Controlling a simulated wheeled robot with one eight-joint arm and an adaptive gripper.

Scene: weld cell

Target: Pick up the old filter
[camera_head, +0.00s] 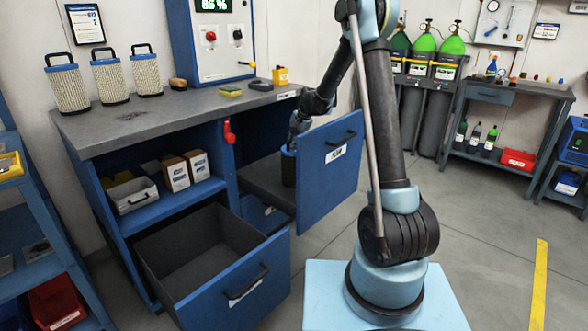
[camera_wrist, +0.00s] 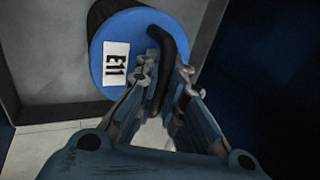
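A filter with a blue round cap (camera_wrist: 119,30), an "E11" label and a black handle is in the wrist view. I take it as the old filter. In the head view its dark body (camera_head: 288,170) stands upright inside the pulled-out upright-fronted drawer (camera_head: 330,170). My gripper (camera_wrist: 167,68) is at the cap, one finger on each side of the handle, and looks closed on it. In the head view my gripper (camera_head: 296,130) is just above the filter, partly hidden by its own wrist. Whether the filter's base touches the drawer floor is not clear.
Several pale filters with black handles (camera_head: 108,80) stand on the grey bench top (camera_head: 130,122). An empty open drawer (camera_head: 200,255) sits lower left. The blue drawer front stands close on the filter's right. My arm reaches in from the right.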

